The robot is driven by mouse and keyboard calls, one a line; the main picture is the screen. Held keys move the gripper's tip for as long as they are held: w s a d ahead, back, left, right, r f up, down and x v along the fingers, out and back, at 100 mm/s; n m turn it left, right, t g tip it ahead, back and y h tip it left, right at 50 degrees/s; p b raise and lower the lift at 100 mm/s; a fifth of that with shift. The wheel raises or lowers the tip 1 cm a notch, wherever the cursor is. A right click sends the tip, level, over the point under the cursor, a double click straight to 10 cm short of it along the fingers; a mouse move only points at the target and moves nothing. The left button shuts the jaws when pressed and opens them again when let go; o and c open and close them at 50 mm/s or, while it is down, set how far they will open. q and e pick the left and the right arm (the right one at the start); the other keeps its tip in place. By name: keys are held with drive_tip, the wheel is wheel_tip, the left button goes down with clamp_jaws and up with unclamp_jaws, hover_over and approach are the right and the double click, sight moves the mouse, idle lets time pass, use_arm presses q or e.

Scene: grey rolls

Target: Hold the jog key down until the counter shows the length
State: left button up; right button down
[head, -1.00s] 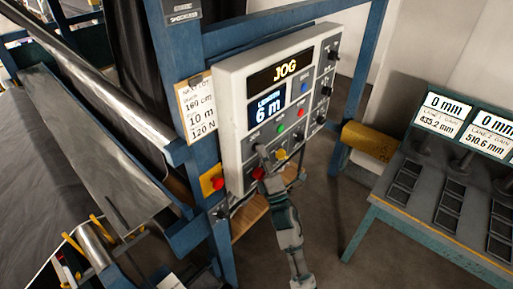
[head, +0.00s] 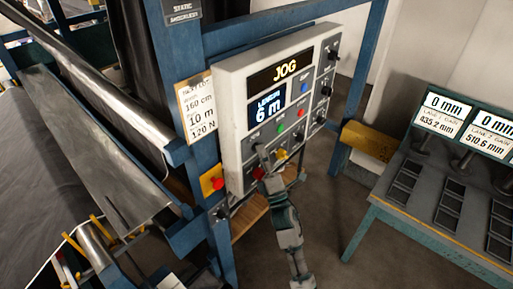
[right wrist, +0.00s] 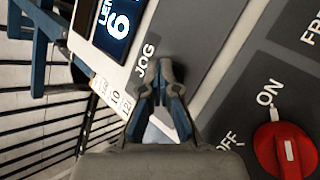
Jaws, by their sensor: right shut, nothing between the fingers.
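The control box (head: 232,100) has a sign lit JOG (head: 284,70) and below it a blue counter (head: 266,108) reading LENGTH 6 m. The counter also shows partly in the right wrist view (right wrist: 115,22). My right gripper (head: 264,158) is shut and empty, with its fingertips at the lower left of the panel. In the right wrist view its closed fingertips (right wrist: 167,70) are right beside the JOG label (right wrist: 146,60). They hide the jog key, so I cannot tell whether it is pressed. My left gripper is not in view.
A card (head: 200,108) left of the box reads 160 cm, 10 m, 120 N. A red stop button (head: 218,184) on yellow sits below it. A red switch (right wrist: 287,150) marked ON and OFF is near the gripper. A blue frame stands around the box; a bench (head: 400,222) is at right.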

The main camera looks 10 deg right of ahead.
drive_tip(key=shift+s+d, duration=0.1)
drive_tip(key=shift+s, duration=0.05)
idle(0.5)
drive_tip(key=shift+s+d+p, duration=0.3)
drive_tip(key=shift+s+d, duration=0.05)
drive_tip(key=shift+s, duration=0.2)
drive_tip(key=s+d, duration=0.1)
drive_tip(key=s, duration=0.1)
drive_tip(key=s+d+p, duration=0.1)
drive_tip(key=s+d, duration=0.1)
drive_tip(key=shift+d, duration=0.1)
drive_tip(key=shift+f, duration=0.1)
idle(0.5)
